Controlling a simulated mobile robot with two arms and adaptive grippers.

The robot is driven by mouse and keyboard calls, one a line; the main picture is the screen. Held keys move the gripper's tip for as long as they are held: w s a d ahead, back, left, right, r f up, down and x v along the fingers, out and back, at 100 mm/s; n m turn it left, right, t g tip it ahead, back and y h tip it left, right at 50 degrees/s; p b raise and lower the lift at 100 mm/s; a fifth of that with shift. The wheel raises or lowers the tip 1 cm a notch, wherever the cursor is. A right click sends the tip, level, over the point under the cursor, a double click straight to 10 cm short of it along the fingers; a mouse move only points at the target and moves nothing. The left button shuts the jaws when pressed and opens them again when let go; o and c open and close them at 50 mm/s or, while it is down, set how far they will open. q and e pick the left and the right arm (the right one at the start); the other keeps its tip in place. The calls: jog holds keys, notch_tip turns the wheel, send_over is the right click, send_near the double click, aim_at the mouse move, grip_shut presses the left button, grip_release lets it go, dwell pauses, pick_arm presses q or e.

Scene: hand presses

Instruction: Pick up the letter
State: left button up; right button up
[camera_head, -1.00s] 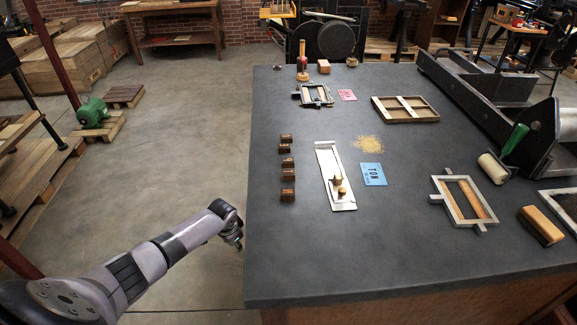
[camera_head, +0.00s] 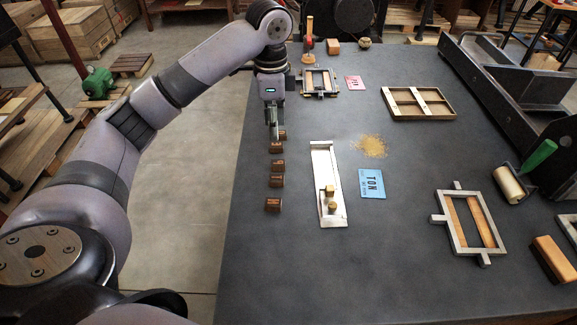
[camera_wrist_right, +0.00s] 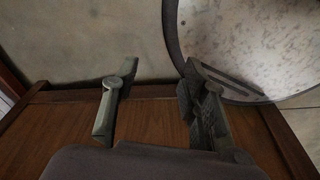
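Several small dark brown letter blocks stand in a column along the left side of the table in the head view, among them the nearest block (camera_head: 272,205), a middle block (camera_head: 277,181) and the farthest block (camera_head: 282,135). My left gripper (camera_head: 274,134) points down at the far end of this column, at or just above the farthest block, and partly covers it. I cannot tell whether it touches the block or how far its fingers are apart. In the right wrist view my right gripper (camera_wrist_right: 160,72) is open and empty, facing a brown wooden surface.
The dark table (camera_head: 330,270) has a metal composing stick (camera_head: 325,165) right of the blocks, with small brass pieces on it. A blue card (camera_head: 372,184), a metal frame (camera_head: 466,222) and a green-handled roller (camera_head: 520,180) lie farther right. The front of the table is clear.

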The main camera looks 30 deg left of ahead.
pick_arm(q)
jog(key=p, duration=0.2)
send_over(275, 177)
notch_tip(275, 177, down, 10)
jog(key=shift+w+a+f, duration=0.1)
jog(key=shift+f, duration=0.6)
jog(key=shift+f+p, duration=0.2)
jog(key=shift+p, duration=0.1)
notch_tip(275, 177, down, 4)
jog(key=shift+r+p, duration=0.15)
jog(key=shift+p, duration=0.5)
jog(key=shift+f, duration=0.55)
jog(key=c, duration=0.6)
pick_arm(e)
jog(key=shift+g, duration=0.3)
jog(key=shift+s+d+r, duration=0.15)
jog(key=shift+s+r, duration=0.75)
jog(key=shift+r, duration=0.1)
jog(key=shift+s+d+r, duration=0.15)
jog(key=shift+s+r, duration=0.75)
jog(key=shift+r, duration=0.05)
pick_arm(q)
jog(key=shift+r, duration=0.15)
